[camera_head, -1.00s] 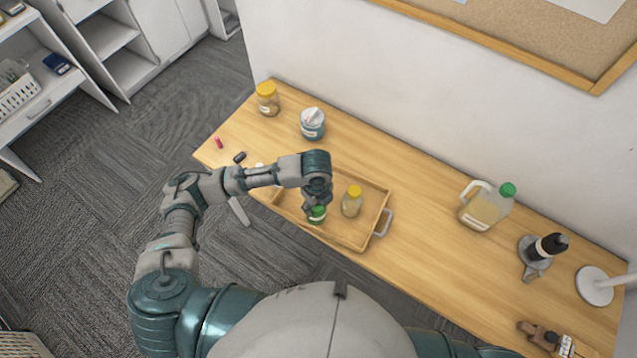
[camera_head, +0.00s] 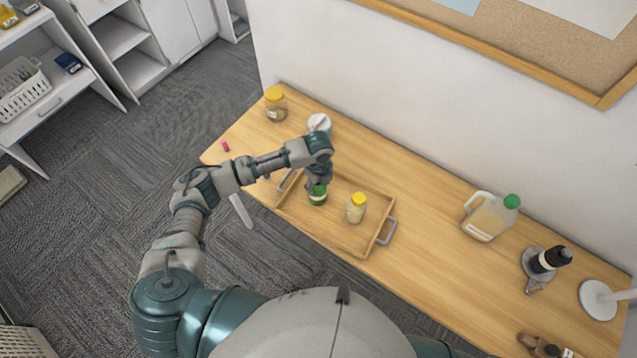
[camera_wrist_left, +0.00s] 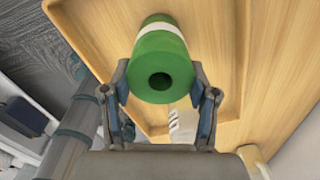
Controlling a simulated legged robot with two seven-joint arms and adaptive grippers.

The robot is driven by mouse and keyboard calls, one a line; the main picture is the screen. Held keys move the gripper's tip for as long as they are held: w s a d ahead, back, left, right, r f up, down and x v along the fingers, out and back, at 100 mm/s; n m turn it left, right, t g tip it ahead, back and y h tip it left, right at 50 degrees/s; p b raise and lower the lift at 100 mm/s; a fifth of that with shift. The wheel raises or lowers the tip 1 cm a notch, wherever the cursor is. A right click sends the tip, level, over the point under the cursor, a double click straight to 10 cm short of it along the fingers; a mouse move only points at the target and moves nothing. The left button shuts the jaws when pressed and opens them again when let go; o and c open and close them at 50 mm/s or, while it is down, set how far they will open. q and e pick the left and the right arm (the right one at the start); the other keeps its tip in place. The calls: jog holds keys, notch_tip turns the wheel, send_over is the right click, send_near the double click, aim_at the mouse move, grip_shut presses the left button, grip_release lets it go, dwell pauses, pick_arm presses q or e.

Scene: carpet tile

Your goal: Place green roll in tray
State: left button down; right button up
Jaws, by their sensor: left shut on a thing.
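The green roll (camera_head: 318,197) with a pale band is in or just above the left part of the wooden tray (camera_head: 340,241). It also shows in the left wrist view (camera_wrist_left: 162,66), where its end with a dark round hole faces the camera. My left gripper (camera_head: 318,184) is shut on the green roll, with one finger on each side of it. I cannot tell whether the roll touches the tray floor. The tray has grey handles, and its left part is partly hidden by my arm. My right gripper is not in view.
A yellow-lidded jar (camera_head: 356,208) stands in the tray, right of the roll. Behind are another yellow-lidded jar (camera_head: 276,103) and a white-topped container (camera_head: 319,124). Table between tray and jug is clear.

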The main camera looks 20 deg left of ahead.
pick_arm(q)
jog(key=shift+c, duration=1.5)
grip_release()
notch_tip(320, 180, up, 12)
